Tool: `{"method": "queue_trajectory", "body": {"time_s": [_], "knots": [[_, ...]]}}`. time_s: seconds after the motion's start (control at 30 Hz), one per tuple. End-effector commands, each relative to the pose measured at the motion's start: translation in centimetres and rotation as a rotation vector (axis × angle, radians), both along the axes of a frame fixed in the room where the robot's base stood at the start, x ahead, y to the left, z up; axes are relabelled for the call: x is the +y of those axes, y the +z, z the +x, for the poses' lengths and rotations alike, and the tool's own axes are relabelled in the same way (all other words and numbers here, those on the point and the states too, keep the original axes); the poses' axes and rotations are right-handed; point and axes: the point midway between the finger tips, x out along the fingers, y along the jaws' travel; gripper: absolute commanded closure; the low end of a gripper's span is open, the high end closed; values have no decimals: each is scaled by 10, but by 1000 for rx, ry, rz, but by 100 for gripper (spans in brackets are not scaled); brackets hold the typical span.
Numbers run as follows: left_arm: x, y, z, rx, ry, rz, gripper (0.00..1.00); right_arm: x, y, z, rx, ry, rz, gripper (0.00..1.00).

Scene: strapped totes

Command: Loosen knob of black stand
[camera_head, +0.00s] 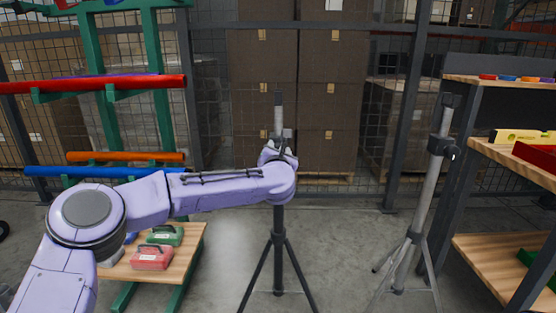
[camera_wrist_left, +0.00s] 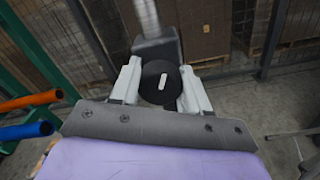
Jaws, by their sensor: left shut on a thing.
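The black stand (camera_head: 279,222) stands upright on its spread tripod legs in the middle of the head view. My left arm reaches across to its upper part, and my left gripper (camera_head: 279,153) is at the collar there. In the left wrist view the round black knob (camera_wrist_left: 158,84), with a small white mark, sits between the two light fingers of my left gripper (camera_wrist_left: 160,88), which is shut on it. The stand's collar and grey pole (camera_wrist_left: 148,18) show just beyond the knob. In the head view my wrist hides the knob. My right gripper is not in view.
A second, grey stand (camera_head: 426,205) stands to the right, beside wooden shelves (camera_head: 505,165). A green rack with red, orange and blue tubes (camera_head: 100,172) is at the left. A low wooden table (camera_head: 180,262) holds red and green boxes. A mesh fence and stacked cartons (camera_head: 262,90) are behind.

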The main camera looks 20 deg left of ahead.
Motion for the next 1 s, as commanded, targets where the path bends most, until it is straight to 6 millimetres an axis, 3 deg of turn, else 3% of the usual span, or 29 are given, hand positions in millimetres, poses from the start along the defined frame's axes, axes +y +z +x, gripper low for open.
{"method": "queue_trajectory", "body": {"time_s": [0.23,0.8,0.83,0.87,0.9,1.0], "knots": [[-1,-4,0,-20,-2,-84,85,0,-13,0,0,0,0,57],[-1,-2,0,-27,-2,-110,85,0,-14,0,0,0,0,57],[-1,-2,0,-27,-2,-110,45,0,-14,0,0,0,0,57],[-1,-2,0,-27,-2,-110,35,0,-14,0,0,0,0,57],[-1,-2,0,-28,-1,-110,29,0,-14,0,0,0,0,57],[-1,-1,0,-29,-1,-109,29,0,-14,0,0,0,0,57]]}}
